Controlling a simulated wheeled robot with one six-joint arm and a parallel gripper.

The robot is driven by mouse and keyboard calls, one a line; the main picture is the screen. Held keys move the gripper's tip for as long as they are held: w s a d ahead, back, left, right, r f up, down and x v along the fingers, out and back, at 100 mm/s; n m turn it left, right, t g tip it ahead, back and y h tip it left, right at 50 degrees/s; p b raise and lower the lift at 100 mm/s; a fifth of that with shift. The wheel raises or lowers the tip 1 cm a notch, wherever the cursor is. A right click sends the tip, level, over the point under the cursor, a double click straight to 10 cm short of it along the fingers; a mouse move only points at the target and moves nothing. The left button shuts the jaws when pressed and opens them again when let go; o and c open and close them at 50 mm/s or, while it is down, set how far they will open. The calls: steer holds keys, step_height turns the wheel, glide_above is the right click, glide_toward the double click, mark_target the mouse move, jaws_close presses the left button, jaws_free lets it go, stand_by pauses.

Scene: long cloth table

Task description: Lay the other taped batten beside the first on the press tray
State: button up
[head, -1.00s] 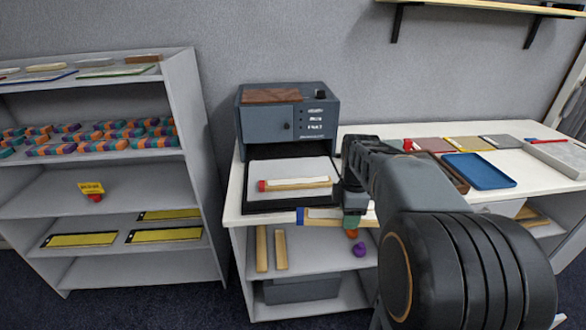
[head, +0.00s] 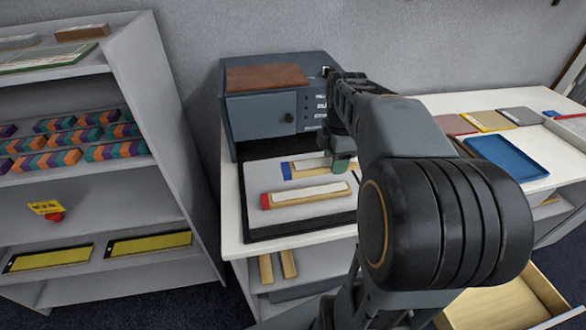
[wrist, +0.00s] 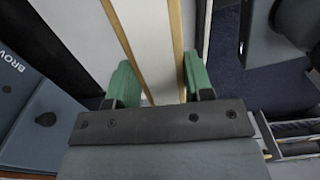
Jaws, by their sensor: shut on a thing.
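The first taped batten, pale wood with a white strip and a red end (head: 312,197), lies on the press tray (head: 262,222), a grey plate with a black rim. The other batten, with a blue end (head: 287,172), is over the rear part of the tray, behind the red-ended one and roughly parallel to it. My gripper (head: 342,163) is shut on this batten near its right end. In the wrist view the batten (wrist: 150,40) passes between the green fingers (wrist: 158,85). I cannot tell whether it touches the tray.
The blue-grey press (head: 265,118) stands right behind the tray. A shelf unit (head: 130,60) with striped blocks is at the left. A blue tray (head: 507,160) and flat coloured pieces lie on the table's right. An open drawer (head: 515,305) juts out at lower right.

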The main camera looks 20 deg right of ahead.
steer(key=w+a+f, duration=0.1)
steer(key=w+f, duration=0.1)
steer(key=w, duration=0.2)
steer(key=w+a+f+p, duration=0.1)
steer(key=w+f, duration=0.2)
steer(key=w, duration=0.1)
steer(key=w+a+f, duration=0.1)
steer(key=w+f, duration=0.2)
steer(key=w, duration=0.2)
steer(key=shift+w+f, duration=0.1)
steer(key=shift+f, duration=0.15)
steer(key=shift+w+a+f, duration=0.1)
steer(key=shift+w+f, duration=0.4)
steer(key=shift+f, duration=0.15)
steer(key=shift+w+f, duration=0.1)
steer(key=shift+f, duration=1.45)
steer(key=shift+f, duration=0.1)
steer(key=shift+f, duration=0.15)
steer(key=o, duration=1)
